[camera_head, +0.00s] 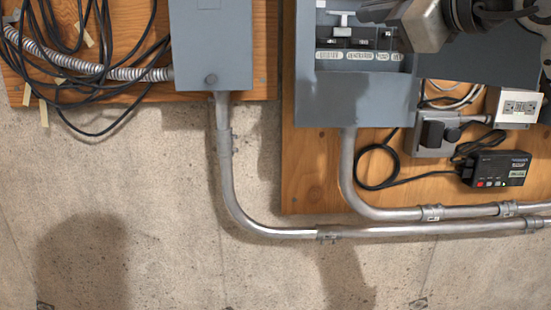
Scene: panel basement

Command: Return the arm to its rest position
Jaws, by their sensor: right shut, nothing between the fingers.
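My right gripper (376,11) is at the top right, with its arm coming in from the upper right. Its dark fingers are shut and empty. They are in front of or just beside the upper right part of an open grey electrical box (352,95); I cannot tell the exact gap. Inside the box is a light lever-like part (341,20) above a row of small labels (359,55). My arm hides part of the box's right side. My left gripper is not in view.
A closed grey box (212,45) and coiled black cables (85,80) are on the left. Metal conduits (270,232) run below. The lower concrete wall is bare, with shadows.

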